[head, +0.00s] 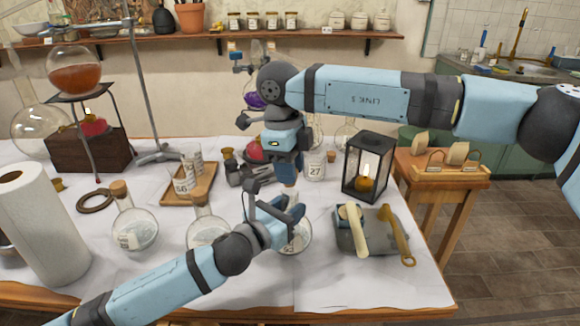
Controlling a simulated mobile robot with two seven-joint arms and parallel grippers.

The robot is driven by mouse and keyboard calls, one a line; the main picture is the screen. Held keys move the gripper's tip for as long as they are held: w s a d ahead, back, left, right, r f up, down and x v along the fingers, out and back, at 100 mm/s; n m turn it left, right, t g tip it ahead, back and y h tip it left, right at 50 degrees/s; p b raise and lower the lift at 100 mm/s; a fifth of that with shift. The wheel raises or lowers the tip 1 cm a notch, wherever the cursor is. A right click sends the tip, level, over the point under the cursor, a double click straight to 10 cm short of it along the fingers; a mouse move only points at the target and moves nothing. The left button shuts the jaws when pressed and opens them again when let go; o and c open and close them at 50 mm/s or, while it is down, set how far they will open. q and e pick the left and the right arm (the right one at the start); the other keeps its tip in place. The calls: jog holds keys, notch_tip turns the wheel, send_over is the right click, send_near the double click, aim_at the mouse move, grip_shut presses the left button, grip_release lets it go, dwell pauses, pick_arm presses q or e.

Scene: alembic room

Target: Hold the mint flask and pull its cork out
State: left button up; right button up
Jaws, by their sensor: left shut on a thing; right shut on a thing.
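A round glass flask (298,240) with a label stands at the front middle of the table, partly hidden behind my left arm. I take it for the mint flask, though its tint is hard to tell. My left gripper (284,209) is shut on its neck, which the fingers mostly hide. My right gripper (290,166) points down from above and is shut on a brown cork (290,182), of which only a little shows below the fingers. The cork is just above my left gripper. I cannot tell whether its lower end is in the neck.
Corked flasks (135,230) (207,228) stand to the left. A jar marked 27 (315,168) and a black lantern (368,165) are close on the right.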

pick_arm(q)
jog(key=shift+f, duration=0.65)
pick_arm(e)
jog(key=shift+f, duration=0.1)
pick_arm(q)
jog(key=o, duration=0.8)
jog(key=shift+o, duration=1)
pick_arm(e)
jog(key=shift+w+f, duration=0.1)
jog(key=shift+w, duration=0.05)
pick_arm(q)
jog(key=shift+w+r, duration=0.1)
jog(key=shift+r, duration=0.2)
